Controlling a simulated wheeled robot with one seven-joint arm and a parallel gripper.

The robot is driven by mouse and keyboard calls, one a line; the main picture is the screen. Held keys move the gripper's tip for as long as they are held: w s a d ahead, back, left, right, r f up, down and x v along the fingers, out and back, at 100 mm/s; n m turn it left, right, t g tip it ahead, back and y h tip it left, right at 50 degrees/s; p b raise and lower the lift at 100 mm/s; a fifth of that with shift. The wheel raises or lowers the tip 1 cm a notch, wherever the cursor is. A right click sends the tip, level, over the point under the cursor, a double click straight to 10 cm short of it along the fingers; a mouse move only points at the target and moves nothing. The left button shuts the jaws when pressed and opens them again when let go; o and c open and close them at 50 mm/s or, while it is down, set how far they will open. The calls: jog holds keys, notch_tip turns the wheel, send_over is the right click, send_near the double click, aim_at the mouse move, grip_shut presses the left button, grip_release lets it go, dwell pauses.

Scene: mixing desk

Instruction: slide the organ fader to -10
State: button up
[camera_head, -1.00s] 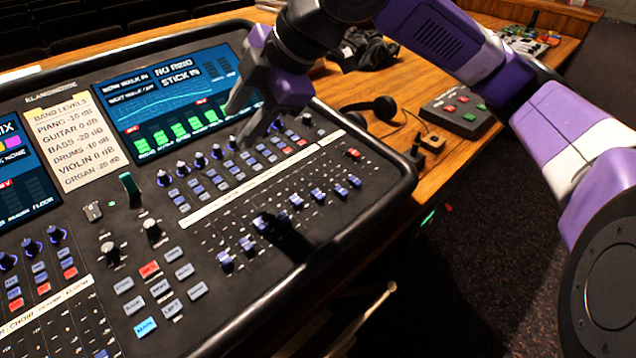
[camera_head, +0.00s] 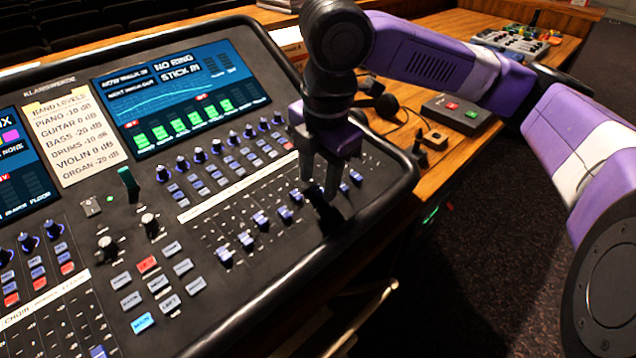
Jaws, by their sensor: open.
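The mixing desk (camera_head: 290,285) has a row of blue-capped faders at its lower right, with caps such as this one (camera_head: 262,220) and this one (camera_head: 356,176). The labels are too small to read, so I cannot tell which is the organ fader. My gripper (camera_head: 322,195) points down over the right half of this row, with its jaws open. Its fingers hide at least one cap there. I cannot tell whether they touch or straddle it. A paper note (camera_head: 75,140) headed band levels shows organ at -20 dB.
A screen (camera_head: 180,95) stands behind the knobs (camera_head: 200,155) and small buttons. Other buttons (camera_head: 150,285) and a green-capped lever (camera_head: 127,178) are at the left. The desk's raised right rim is close to my gripper. Headphones (camera_head: 385,105) and a button box (camera_head: 455,113) lie on the wooden table beyond.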

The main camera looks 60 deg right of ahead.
jog(key=shift+w+f, duration=0.1)
jog(key=shift+f, duration=0.5)
grip_shut()
jog(key=shift+r, duration=0.1)
dwell(1.0)
